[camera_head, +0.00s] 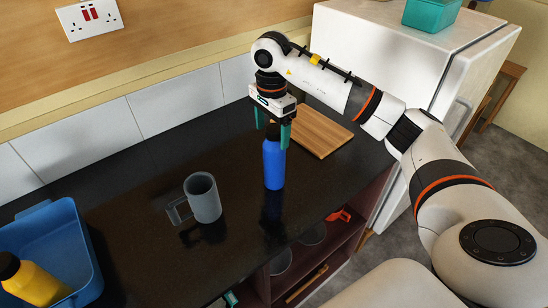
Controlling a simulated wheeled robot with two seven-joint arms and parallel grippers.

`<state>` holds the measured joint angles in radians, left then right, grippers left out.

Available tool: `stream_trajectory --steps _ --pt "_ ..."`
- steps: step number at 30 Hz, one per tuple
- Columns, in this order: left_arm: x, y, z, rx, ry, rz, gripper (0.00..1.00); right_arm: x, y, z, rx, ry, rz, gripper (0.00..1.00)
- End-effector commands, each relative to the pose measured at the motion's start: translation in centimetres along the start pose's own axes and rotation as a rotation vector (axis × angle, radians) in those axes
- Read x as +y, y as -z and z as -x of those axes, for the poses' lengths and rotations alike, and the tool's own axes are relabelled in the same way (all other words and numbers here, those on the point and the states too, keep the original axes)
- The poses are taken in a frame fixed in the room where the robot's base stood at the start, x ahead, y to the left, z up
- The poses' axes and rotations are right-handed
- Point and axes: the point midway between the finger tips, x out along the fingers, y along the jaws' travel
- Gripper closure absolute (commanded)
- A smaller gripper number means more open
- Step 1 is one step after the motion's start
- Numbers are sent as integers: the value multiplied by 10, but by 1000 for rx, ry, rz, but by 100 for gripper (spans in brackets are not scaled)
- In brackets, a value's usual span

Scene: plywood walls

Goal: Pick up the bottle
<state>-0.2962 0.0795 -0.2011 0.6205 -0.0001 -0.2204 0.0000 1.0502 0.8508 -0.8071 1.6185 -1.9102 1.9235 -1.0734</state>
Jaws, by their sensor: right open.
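A blue bottle (273,165) with a dark cap stands upright on the dark countertop (140,225). My right gripper (271,136) points down over the bottle, with its two teal fingers spread apart around the bottle's top. I cannot tell whether either finger touches the bottle. A yellow bottle (36,284) with a black cap lies tilted in a blue bin (88,262) at the lower left. My left gripper is not in view.
A grey mug (203,198) stands left of the blue bottle. A wooden board (322,134) lies behind to the right. A white fridge (395,38) with a teal container (430,14) on top stands beyond. Open shelves (325,247) lie below the counter's front edge.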

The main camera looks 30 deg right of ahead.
Motion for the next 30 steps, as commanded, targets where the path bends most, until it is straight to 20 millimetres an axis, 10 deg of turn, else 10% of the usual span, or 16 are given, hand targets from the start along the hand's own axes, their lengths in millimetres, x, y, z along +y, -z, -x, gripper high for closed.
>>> stream_trajectory --steps 16,30 --pt "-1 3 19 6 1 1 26 -3 -4 -40 0 -1 0 22" --pt "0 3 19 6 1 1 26 -3 -4 -40 0 0 0 97"
